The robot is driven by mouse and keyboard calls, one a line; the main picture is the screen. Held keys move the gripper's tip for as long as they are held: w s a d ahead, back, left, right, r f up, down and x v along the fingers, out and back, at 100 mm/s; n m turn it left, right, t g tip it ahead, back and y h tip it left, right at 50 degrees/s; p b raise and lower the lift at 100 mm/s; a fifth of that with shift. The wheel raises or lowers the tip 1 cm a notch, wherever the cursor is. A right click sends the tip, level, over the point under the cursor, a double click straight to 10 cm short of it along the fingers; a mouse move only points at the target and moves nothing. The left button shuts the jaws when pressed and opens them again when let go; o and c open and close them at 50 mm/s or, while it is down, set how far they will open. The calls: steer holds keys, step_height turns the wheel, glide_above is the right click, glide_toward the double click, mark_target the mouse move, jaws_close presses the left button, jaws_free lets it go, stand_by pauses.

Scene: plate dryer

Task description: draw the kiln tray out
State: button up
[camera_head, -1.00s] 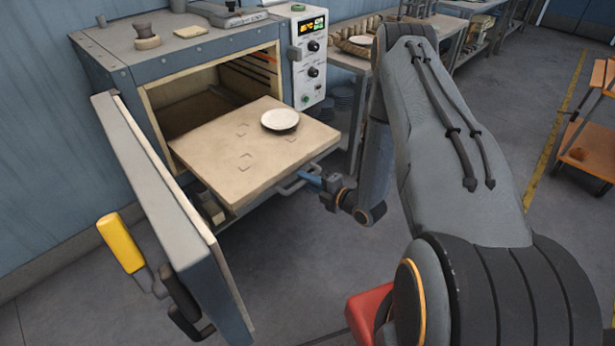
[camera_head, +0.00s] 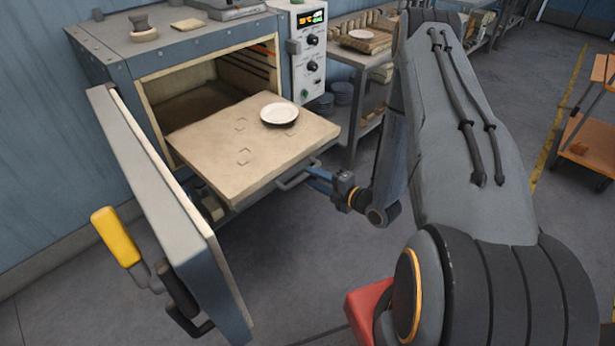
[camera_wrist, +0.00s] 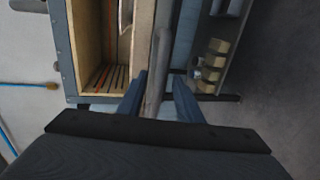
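The kiln tray (camera_head: 215,160) is a pale flat slab, drawn well out of the kiln's open front and level. A white plate (camera_head: 279,114) lies on it towards the right. Its metal handle (camera_head: 290,181) sticks out below the front edge. My gripper (camera_head: 314,180) is at the right end of this handle. In the wrist view the handle bar (camera_wrist: 158,75) runs between my two blue fingers (camera_wrist: 160,88), which stand apart with a gap beside the bar. Fingertip contact is hard to see.
The kiln (camera_head: 110,50) stands against the blue wall. Its door (camera_head: 165,200), with a yellow grip (camera_head: 117,237), hangs open at the left. A shelf bench (camera_head: 360,60) stands behind on the right. The floor before the tray is clear.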

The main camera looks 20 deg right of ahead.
steer(key=v, duration=0.3)
steer(key=shift+s+d+b, duration=0.15)
steer(key=shift+s+b, duration=0.1)
steer(key=shift+b, duration=0.1)
step_height(320, 180, up, 10)
steer(key=m+g+h, duration=0.6)
steer(key=m, duration=0.5)
steer(key=s+a+r+m+g, duration=0.3)
steer(key=s+a+r+m, duration=0.1)
steer(key=s, duration=0.5)
steer(key=s+a+r+m+g+h, duration=0.1)
steer(key=s+a+r+m+g, duration=0.2)
steer(key=s+r+m, duration=0.3)
steer(key=s+m+b, duration=0.1)
steer(key=s+m, duration=0.1)
steer(key=s, duration=0.1)
steer(key=shift+a+r, duration=0.4)
